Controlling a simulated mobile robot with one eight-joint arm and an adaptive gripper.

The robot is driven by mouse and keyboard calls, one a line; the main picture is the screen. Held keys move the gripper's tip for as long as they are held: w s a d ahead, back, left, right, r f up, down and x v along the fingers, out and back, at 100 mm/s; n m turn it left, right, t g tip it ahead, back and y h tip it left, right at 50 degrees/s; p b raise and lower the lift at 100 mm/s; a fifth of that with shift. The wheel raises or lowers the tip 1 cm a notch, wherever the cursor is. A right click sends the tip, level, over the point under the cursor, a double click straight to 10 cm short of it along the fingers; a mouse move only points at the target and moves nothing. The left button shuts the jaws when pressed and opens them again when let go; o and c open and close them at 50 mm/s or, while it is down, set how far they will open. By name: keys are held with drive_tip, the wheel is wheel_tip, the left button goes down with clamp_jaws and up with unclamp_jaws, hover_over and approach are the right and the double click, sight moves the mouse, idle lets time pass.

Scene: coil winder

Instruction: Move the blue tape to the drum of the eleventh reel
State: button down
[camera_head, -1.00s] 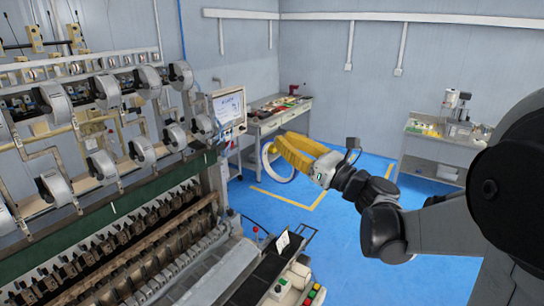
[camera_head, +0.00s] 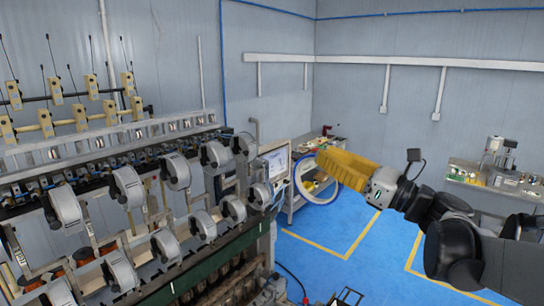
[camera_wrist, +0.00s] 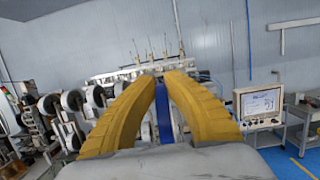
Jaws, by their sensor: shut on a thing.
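The blue tape (camera_head: 318,201) is a ring with a blue and white rim, hanging upright from my gripper (camera_head: 323,160). In the wrist view it is a blue strip (camera_wrist: 164,122) between the two yellow fingers (camera_wrist: 163,80), which are shut on it. My gripper is right of the winder, apart from its reels. The reels have grey drums in two rows: the upper row has a drum (camera_head: 176,171) near its middle, the lower row a drum (camera_head: 165,246) below. I cannot tell which reel is the eleventh. The fingers hide part of the ring.
A monitor (camera_head: 276,162) stands at the winder's right end, close behind the tape. A workbench (camera_head: 300,203) with tools is behind it. Another bench (camera_head: 480,178) stands at the far right.

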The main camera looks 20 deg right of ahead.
drive_tip(key=f+x, duration=0.3)
drive_tip(key=x, duration=1)
drive_tip(key=shift+w+a+b, duration=0.3)
drive_tip(key=shift+w+b, duration=0.05)
drive_tip(key=shift+s+d+f, duration=0.1)
drive_tip(key=shift+d, duration=0.05)
idle(0.7)
drive_tip(key=f+b+x, duration=0.1)
drive_tip(key=f+x, duration=0.1)
drive_tip(key=x, duration=0.6)
drive_tip(key=shift+w+a, duration=0.25)
drive_tip(key=shift+w, duration=0.05)
idle(0.8)
idle(0.5)
drive_tip(key=f+b+x, duration=0.1)
drive_tip(key=x, duration=0.6)
drive_tip(key=shift+w+a+f, duration=0.3)
drive_tip(key=shift+w, duration=0.2)
idle(0.4)
idle(0.3)
